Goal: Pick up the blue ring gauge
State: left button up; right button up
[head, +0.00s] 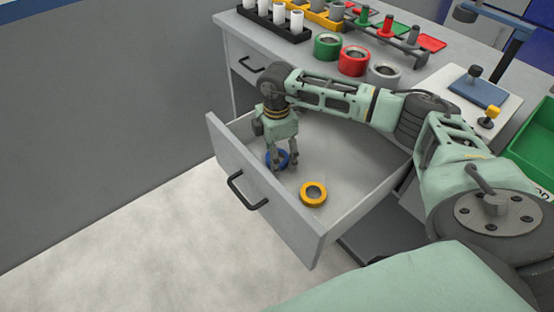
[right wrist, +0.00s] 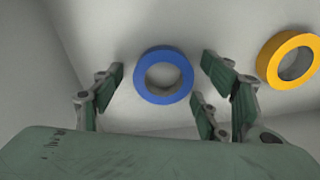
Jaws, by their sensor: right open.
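The blue ring gauge (head: 283,157) lies flat on the floor of the open drawer, partly hidden in the head view behind my right gripper (head: 282,165). In the right wrist view the blue ring gauge (right wrist: 141,77) shows whole, between the spread fingers of my right gripper (right wrist: 165,85). That gripper is open, pointing down, with no finger seen closed on the ring. I cannot tell whether a finger touches it. My left gripper is not in view.
A yellow ring (head: 313,194) lies in the drawer (head: 345,192), right of the blue one. The drawer's front panel (head: 228,165) stands close beside the gripper.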

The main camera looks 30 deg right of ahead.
jog(key=shift+c, duration=0.3)
jog(key=c, duration=1.2)
